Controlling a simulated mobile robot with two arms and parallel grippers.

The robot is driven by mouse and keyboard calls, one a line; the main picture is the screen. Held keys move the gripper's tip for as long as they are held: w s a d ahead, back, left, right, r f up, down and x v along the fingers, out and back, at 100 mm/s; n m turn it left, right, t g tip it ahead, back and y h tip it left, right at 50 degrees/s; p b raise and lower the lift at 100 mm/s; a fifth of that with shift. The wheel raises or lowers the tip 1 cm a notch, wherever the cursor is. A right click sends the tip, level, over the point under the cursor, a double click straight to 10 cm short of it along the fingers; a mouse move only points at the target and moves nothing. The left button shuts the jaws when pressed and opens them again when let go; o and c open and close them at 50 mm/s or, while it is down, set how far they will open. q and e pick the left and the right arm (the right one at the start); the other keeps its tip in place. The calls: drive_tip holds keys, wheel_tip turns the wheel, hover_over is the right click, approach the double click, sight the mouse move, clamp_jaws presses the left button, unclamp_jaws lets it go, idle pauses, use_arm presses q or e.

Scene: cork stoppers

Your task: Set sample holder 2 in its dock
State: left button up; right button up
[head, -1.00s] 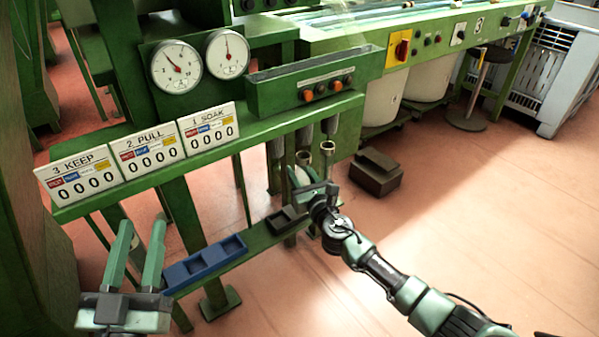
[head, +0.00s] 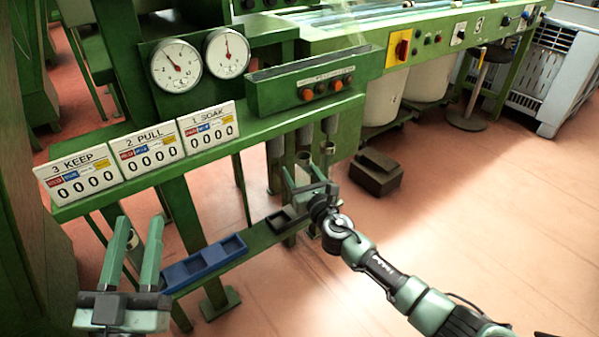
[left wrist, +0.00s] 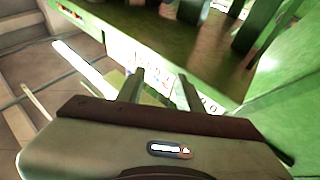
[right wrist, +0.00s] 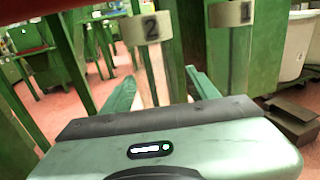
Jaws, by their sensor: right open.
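My right gripper (head: 308,180) is open under the front edge of the green bench, just below hanging metal tubes (head: 328,150). A pale upright piece (head: 302,174) shows between its fingers in the head view. In the right wrist view, the open fingers (right wrist: 160,90) stand on either side of a narrow greyish upright piece (right wrist: 155,75). Just above it is a cream tag marked 2 (right wrist: 146,28); a tag marked 1 (right wrist: 232,13) is to its right. I cannot tell whether the piece is holder 2, or whether it is seated. My left gripper (head: 138,222) is open and empty.
A blue tray (head: 190,283) and a small black tray (head: 270,222) sit on the low green rail. Three counter signs (head: 150,149) stand on the bench. A dark brown box (head: 376,175) lies on the floor behind; the floor at right is open.

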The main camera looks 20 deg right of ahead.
sight(306, 183)
drive_tip(key=s, duration=0.2)
drive_tip(key=s+p, duration=0.1)
drive_tip(key=s, duration=0.1)
drive_tip(key=s+p, duration=0.1)
drive_tip(key=s, duration=0.2)
drive_tip(key=shift+d, duration=0.3)
drive_tip(key=shift+s, duration=0.4)
use_arm(q)
wheel_tip(306, 183, down, 9)
drive_tip(key=a+g+y, duration=0.1)
drive_tip(key=g+y, duration=0.1)
drive_tip(key=g, duration=0.3)
drive_tip(key=shift+w, duration=0.45)
drive_tip(key=shift+r, duration=0.15)
